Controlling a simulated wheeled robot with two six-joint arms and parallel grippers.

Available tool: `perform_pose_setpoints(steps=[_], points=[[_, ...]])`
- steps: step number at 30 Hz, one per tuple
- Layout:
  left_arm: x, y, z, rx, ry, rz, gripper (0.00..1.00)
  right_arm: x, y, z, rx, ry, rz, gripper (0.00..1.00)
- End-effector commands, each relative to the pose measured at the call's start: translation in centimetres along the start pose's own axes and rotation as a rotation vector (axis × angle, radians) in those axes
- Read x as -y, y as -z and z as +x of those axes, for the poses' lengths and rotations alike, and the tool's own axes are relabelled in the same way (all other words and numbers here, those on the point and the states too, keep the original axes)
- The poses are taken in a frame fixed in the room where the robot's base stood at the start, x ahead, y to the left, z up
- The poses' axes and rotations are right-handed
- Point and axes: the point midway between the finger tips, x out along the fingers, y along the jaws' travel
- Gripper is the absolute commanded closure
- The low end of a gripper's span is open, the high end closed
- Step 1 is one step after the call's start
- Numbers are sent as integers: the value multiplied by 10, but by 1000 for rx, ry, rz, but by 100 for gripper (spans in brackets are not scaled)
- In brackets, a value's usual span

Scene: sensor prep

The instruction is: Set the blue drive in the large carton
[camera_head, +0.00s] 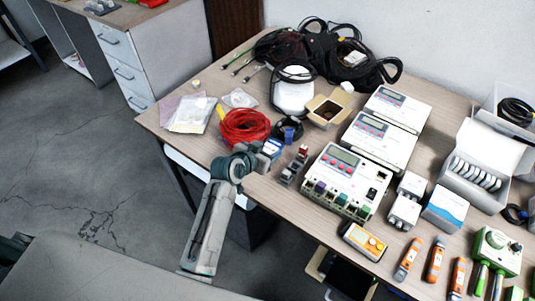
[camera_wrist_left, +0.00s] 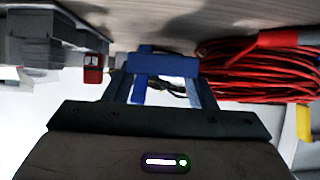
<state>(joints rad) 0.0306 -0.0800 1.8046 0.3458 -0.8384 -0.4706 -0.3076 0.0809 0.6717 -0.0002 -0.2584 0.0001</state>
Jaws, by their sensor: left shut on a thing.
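My left gripper (camera_head: 270,149) reaches over the table's front left edge and is shut on the blue drive (camera_head: 273,147). In the left wrist view the drive (camera_wrist_left: 165,65) lies across between the two fingers, close to the tabletop. Two open brown cartons show. One carton (camera_head: 314,112) stands on the table behind the gripper. Another carton (camera_head: 315,263) is below the table's front edge, partly hidden, with a dark inside. I cannot tell their sizes surely. My right gripper is not in view.
A red cable coil (camera_head: 244,126) lies just left of the gripper. A grey connector block with a red part (camera_head: 294,166) stands close on its right. A dark blue piece (camera_head: 289,133) sits by a black coil behind it. White instruments (camera_head: 345,180) fill the table's middle.

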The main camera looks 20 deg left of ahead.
Motion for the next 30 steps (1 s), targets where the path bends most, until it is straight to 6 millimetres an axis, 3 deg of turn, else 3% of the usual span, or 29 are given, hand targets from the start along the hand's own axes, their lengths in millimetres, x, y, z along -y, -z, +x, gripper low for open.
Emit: perform_pose_setpoints(steps=[4, 16, 17, 20, 30], points=[[0, -18, 9, 2, -1, -1, 74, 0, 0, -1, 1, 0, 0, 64], [0, -23, 12, 0, 0, 1, 74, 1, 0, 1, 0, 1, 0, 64], [0, -24, 13, 1, 0, 1, 48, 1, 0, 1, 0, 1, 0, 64], [0, -23, 12, 0, 0, 1, 28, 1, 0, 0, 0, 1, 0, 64], [0, -19, 10, 0, 0, 0, 28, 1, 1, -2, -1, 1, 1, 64]])
